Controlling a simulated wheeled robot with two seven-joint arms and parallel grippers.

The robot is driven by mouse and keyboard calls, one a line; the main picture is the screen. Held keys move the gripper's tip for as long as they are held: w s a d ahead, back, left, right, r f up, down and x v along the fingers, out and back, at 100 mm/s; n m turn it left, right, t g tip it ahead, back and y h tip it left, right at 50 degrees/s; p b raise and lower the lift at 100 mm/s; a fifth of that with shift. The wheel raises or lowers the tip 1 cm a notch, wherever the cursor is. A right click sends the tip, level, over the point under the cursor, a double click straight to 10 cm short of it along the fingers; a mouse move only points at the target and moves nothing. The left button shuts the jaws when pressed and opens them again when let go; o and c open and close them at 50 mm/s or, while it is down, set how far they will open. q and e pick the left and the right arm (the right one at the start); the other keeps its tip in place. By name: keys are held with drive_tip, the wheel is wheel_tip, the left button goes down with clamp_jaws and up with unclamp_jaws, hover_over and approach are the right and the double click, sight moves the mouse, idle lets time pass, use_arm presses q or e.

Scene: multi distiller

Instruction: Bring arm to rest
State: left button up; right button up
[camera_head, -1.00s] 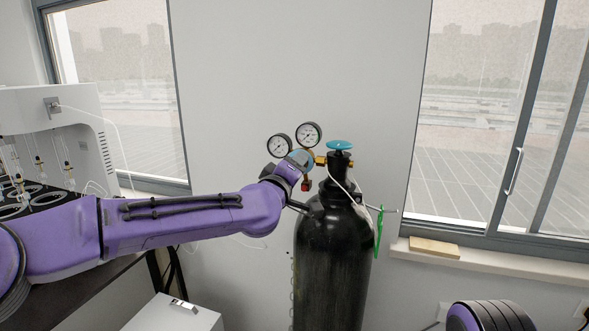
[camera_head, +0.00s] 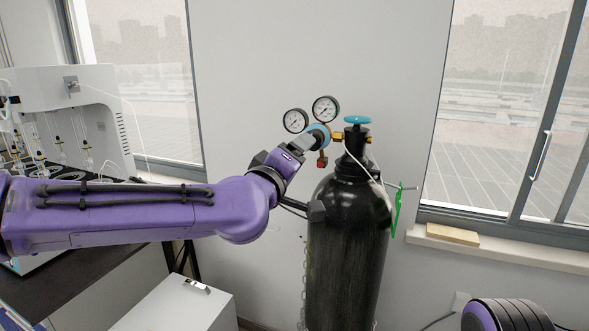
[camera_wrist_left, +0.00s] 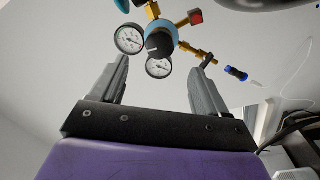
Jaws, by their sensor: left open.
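My left arm (camera_head: 150,215) comes in from the left, purple, with its elbow bent upward in front of the gas cylinder. My left gripper (camera_wrist_left: 160,85) is open in the left wrist view, its two grey fingers apart with nothing between them. In the head view the left gripper (camera_head: 312,142) is partly seen near the regulator. The regulator (camera_wrist_left: 160,40) with two round gauges lies ahead of the fingers; whether they touch it cannot be told. My right gripper is not in view; a purple ribbed part of mine (camera_head: 505,315) shows at the lower right.
A white distiller (camera_head: 85,100) with glassware stands on a dark bench at left. A white cabinet (camera_head: 175,305) is below. A wooden block (camera_head: 452,234) lies on the right sill.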

use_arm(q)
drive_tip(key=shift+s+a, duration=0.1)
drive_tip(key=shift+s, duration=0.15)
drive_tip(key=s+a+f+n+g+y, duration=0.1)
drive_tip(key=s+a+f+g+y, duration=0.15)
drive_tip(key=f, duration=0.95)
drive_tip(key=s+a+f+g+y, duration=0.1)
drive_tip(key=a+f, duration=0.3)
drive_tip(key=f, duration=0.7)
drive_tip(key=s+a+f+n+g+y, duration=0.15)
drive_tip(key=a+f, duration=0.25)
drive_tip(key=f, duration=0.8)
drive_tip(key=s+a+f+m+g+y, duration=0.1)
drive_tip(key=s+a+f+g, duration=0.15)
drive_tip(key=s+f, duration=0.35)
drive_tip(key=s+a+f+g+y+b, duration=0.1)
drive_tip(key=s+a+f, duration=0.35)
drive_tip(key=f, duration=0.25)
drive_tip(key=s+a+f+m+g+y, duration=0.1)
drive_tip(key=s+a+f+g, duration=0.15)
drive_tip(key=s+f, duration=0.4)
drive_tip(key=s+a+f+g+y, duration=0.1)
drive_tip(key=s+a+f, duration=0.2)
drive_tip(key=s, duration=0.5)
drive_tip(key=s+a+f+m+g, duration=0.1)
drive_tip(key=s+a+f+g, duration=0.1)
drive_tip(key=s, duration=0.7)
wheel_tip(320, 180, down, 2)
drive_tip(key=shift+a+y, duration=0.4)
drive_tip(key=shift+a, duration=0.45)
